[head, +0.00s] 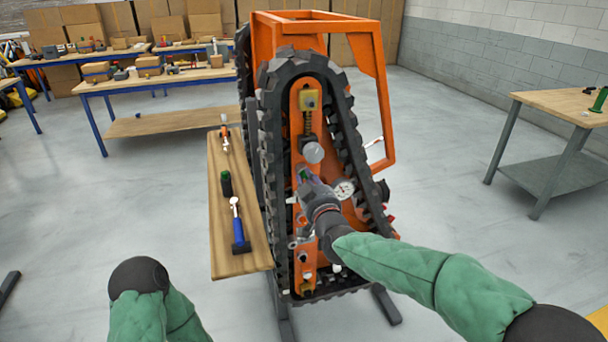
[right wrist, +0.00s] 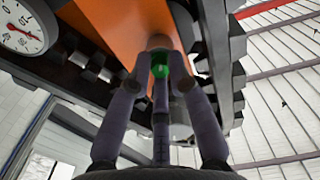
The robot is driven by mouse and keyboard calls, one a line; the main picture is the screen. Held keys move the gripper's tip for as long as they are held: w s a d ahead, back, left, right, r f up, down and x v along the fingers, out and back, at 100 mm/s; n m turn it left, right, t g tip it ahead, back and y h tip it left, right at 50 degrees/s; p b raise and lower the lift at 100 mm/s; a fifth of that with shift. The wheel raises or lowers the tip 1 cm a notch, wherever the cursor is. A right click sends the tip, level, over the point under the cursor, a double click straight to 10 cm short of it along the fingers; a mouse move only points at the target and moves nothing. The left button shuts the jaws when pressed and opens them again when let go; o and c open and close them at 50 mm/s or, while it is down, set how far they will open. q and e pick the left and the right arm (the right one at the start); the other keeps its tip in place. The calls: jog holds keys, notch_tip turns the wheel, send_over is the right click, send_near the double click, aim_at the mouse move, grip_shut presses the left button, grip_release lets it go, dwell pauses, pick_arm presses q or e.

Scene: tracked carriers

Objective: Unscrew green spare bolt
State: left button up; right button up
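The green spare bolt (right wrist: 160,70) shows between the fingers of my right gripper (right wrist: 160,80) in the right wrist view. The fingers hide most of the bolt. My left arm shows at the lower left, but its gripper is out of view.
A dial gauge (head: 344,190) sits close right of the right gripper, and black track (head: 272,130) flanks it. A wooden side shelf (head: 226,262) holds a blue-handled hammer (head: 238,225) and a dark green cylinder (head: 226,184). A workbench (head: 560,105) stands at the right, with clear floor between.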

grip_shut()
jog(key=n+p, duration=0.1)
jog(key=n, duration=0.1)
jog(key=n+p, duration=0.1)
jog(key=p, duration=0.1)
jog(key=shift+r+n+p, duration=0.2)
jog(key=shift+n+p, duration=0.1)
jog(key=shift+n, duration=0.1)
jog(key=shift+n+p, duration=0.4)
jog(key=shift+n, duration=0.2)
jog(key=n+p, duration=0.2)
jog(key=n, duration=0.1)
jog(key=shift+f, duration=0.1)
jog(key=shift+f+n, duration=0.15)
jog(key=shift+n, duration=0.75)
